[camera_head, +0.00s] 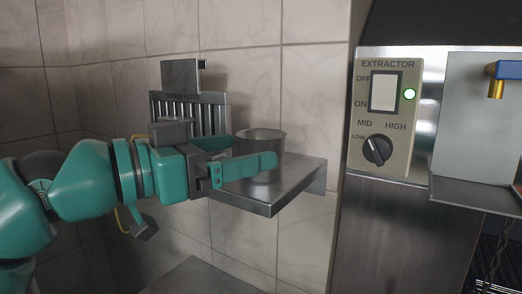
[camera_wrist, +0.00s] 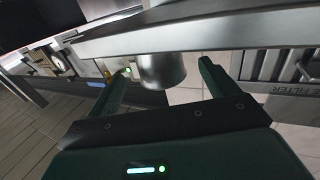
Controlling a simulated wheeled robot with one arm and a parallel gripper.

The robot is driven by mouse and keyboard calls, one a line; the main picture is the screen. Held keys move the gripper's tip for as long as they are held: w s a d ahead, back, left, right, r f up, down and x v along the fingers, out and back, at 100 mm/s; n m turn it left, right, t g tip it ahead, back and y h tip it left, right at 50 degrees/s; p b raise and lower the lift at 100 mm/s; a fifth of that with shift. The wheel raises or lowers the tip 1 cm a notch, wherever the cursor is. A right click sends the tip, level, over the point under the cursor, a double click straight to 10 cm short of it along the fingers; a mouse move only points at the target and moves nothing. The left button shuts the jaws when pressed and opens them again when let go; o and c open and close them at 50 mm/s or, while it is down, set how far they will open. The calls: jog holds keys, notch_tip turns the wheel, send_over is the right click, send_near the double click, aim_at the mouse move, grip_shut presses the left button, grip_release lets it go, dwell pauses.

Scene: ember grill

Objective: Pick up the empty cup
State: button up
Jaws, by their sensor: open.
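A grey metal cup (camera_head: 262,137) stands upright on a metal wall shelf (camera_head: 292,180). My gripper (camera_head: 256,152) reaches in from the left at the cup's height, with its jaws open. In the wrist view, which looks turned over, the cup (camera_wrist: 162,72) shows between the two fingertips, with a gap to each finger.
A slotted grease filter (camera_head: 190,112) stands against the tiled wall behind my gripper. An extractor control panel (camera_head: 384,112) with a lit green lamp is to the right. A grey box with a blue-and-brass fitting (camera_head: 497,85) is at far right. The shelf's right end is clear.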

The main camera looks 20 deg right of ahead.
aim_at(240, 146)
jog(key=x, duration=0.1)
jog(key=p+x, duration=0.2)
jog(key=shift+w+d+r, duration=0.1)
jog(key=shift+d+r, duration=0.1)
jog(key=shift+r, duration=0.1)
jog(key=shift+w+d+f+p, duration=0.15)
jog(key=shift+d+p, duration=0.25)
jog(key=shift+d, duration=0.25)
jog(key=c, duration=1.1)
